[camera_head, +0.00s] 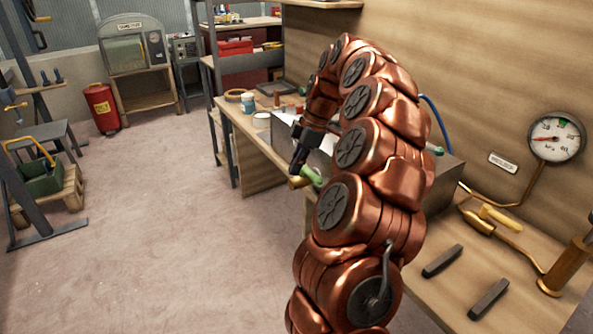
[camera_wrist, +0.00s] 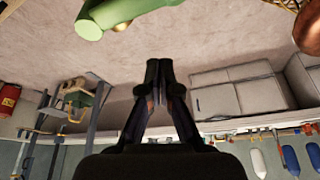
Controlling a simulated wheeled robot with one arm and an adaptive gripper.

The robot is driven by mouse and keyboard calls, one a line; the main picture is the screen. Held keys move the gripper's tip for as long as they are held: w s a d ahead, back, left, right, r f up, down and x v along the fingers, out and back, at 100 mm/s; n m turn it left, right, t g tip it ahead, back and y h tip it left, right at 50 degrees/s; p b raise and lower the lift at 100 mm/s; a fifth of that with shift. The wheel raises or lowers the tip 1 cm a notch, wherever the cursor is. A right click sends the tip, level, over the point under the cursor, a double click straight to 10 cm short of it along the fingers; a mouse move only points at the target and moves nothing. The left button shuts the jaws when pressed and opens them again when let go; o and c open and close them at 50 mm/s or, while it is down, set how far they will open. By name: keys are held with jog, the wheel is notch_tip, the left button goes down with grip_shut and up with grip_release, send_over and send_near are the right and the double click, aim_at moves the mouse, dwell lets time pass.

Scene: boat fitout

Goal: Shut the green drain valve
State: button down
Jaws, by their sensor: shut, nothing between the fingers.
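The green valve handle (camera_head: 311,176) shows in the head view beside a short brass fitting (camera_head: 298,182), at the front of the workbench; my arm hides what lies behind it. In the wrist view the green handle (camera_wrist: 125,12) lies across the top edge, partly cut off, with a bit of brass below it. My gripper (camera_head: 296,168) points down close to the handle in the head view. In the wrist view its fingertips (camera_wrist: 159,66) are together and empty, with a visible gap between them and the handle. I cannot tell the valve's exact setting.
The workbench (camera_head: 242,120) carries jars and a grey metal box (camera_head: 450,172). A pressure gauge (camera_head: 555,137) and a brass pipe with a yellow-handled valve (camera_head: 500,219) are at right. A red drum (camera_head: 102,108) stands far left.

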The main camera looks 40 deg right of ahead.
jog(key=w+v, duration=0.1)
jog(key=v, duration=0.7)
jog(key=shift+d, duration=0.25)
jog(key=shift+r, duration=0.1)
dwell(0.4)
jog(key=s+a+f+m+g, duration=0.1)
jog(key=s+a+m, duration=0.15)
jog(key=a, duration=0.95)
jog(key=s+a+f+m+g, duration=0.15)
jog(key=s+a, duration=0.25)
jog(key=a, duration=0.9)
jog(key=s+a+f+m+g+h, duration=0.1)
jog(key=s+a+f+m, duration=0.2)
jog(key=s, duration=0.5)
jog(key=s+a+f+m+g+h, duration=0.1)
jog(key=s+a+f+m, duration=0.1)
jog(key=s+f, duration=0.4)
jog(key=s+a+f+m+g+h, duration=0.1)
jog(key=s+a+f+m, duration=0.15)
jog(key=s, duration=0.65)
notch_tip(320, 180, up, 18)
jog(key=t+p, duration=0.1)
jog(key=p, duration=1.6)
jog(key=shift+w+d+t, duration=0.25)
jog(key=shift+w+t, duration=0.05)
jog(key=shift+t, duration=0.05)
